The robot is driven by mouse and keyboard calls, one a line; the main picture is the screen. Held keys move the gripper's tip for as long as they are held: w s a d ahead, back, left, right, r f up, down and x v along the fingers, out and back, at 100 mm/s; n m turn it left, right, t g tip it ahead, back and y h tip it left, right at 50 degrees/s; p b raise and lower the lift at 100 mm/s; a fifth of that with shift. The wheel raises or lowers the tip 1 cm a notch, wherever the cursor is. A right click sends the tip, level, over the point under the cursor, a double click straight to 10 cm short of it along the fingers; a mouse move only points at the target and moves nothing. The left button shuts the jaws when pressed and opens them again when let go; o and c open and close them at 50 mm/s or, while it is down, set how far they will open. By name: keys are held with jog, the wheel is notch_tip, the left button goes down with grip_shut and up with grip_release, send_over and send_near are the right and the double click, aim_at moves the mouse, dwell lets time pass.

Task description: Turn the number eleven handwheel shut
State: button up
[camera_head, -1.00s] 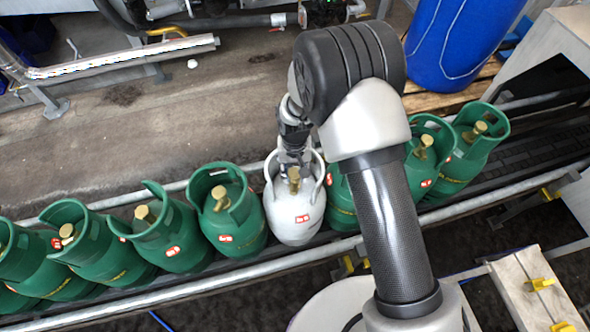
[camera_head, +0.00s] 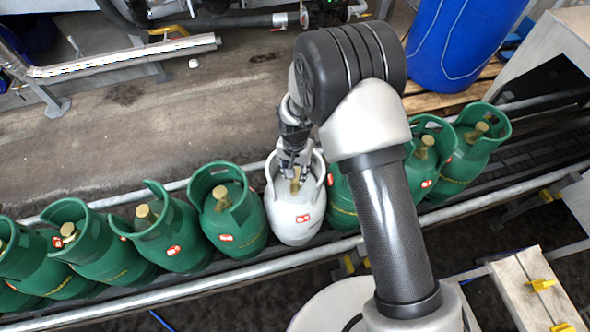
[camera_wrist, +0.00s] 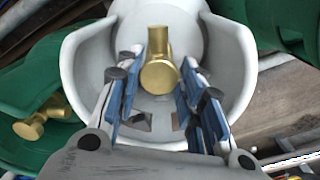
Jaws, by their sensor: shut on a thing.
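A white gas cylinder (camera_head: 298,225) stands in the row on the conveyor, with a red label on its side. Its brass valve with a round handwheel (camera_wrist: 159,76) sits inside the white collar (camera_wrist: 238,75). No number is readable on it. My gripper (camera_head: 294,177) reaches down into the collar from above. In the wrist view its blue-padded fingers (camera_wrist: 161,82) stand on both sides of the brass handwheel, shut on it. The contact itself is hard to make out. The fingers partly hide the valve in the head view.
Green cylinders stand close on both sides, such as one at left (camera_head: 232,225) and one at right (camera_head: 425,165). Conveyor rails (camera_head: 270,267) run along the row. A blue barrel (camera_head: 460,45) stands behind. My arm hides part of the right side.

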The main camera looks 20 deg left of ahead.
jog(key=o, duration=1.1)
jog(key=shift+c, duration=0.2)
notch_tip(320, 180, up, 12)
dwell(0.3)
